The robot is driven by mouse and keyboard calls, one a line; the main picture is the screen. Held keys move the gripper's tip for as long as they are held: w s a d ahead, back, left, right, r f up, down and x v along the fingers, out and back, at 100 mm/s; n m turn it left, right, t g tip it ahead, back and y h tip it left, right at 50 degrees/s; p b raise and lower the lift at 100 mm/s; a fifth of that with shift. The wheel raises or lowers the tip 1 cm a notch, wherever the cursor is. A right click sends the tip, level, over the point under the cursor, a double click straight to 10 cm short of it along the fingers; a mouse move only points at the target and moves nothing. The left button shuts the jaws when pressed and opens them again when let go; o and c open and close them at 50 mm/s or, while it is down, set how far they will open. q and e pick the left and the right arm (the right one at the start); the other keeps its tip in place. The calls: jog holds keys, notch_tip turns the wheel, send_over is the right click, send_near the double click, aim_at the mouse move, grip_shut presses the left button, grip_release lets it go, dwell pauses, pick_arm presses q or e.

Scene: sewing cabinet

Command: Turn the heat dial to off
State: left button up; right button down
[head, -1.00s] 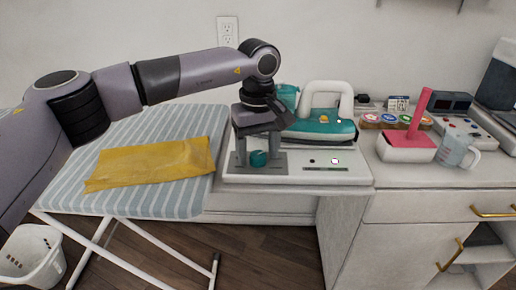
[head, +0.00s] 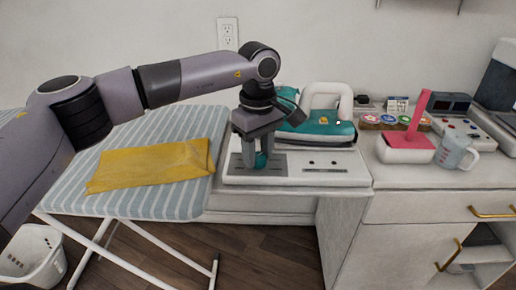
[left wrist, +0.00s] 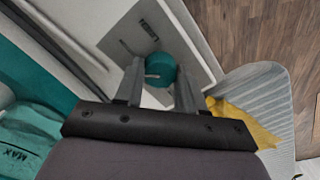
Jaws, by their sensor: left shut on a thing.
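The teal heat dial (head: 261,160) sits on a grey plate (head: 238,168) at the left end of the white iron station (head: 340,179). My left gripper (head: 257,160) reaches down over it, its fingers closed on either side of the dial. The left wrist view shows the dial (left wrist: 160,70) between the two fingertips (left wrist: 158,80), with a pale mark line across its top. The dial's printed setting marks cannot be read. A teal and white iron (head: 322,124) rests on the station behind the gripper. My right gripper is not in view.
A striped ironing board (head: 150,207) with a folded yellow cloth (head: 150,165) lies to the left. A white basket (head: 30,255) is on the floor.

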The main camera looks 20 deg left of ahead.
pick_arm(q)
jog(key=n, duration=0.3)
jog(key=shift+n, duration=0.4)
jog(key=n+p, duration=0.1)
jog(key=n, duration=0.3)
jog(key=shift+n, duration=0.3)
jog(key=n, duration=0.3)
jog(key=shift+n, duration=0.3)
jog(key=n, duration=0.4)
jog(key=shift+n+p, duration=0.3)
jog(key=n, duration=1.2)
jog(key=shift+r+p, duration=0.1)
jog(key=shift+p, duration=0.3)
jog(key=shift+n, duration=2)
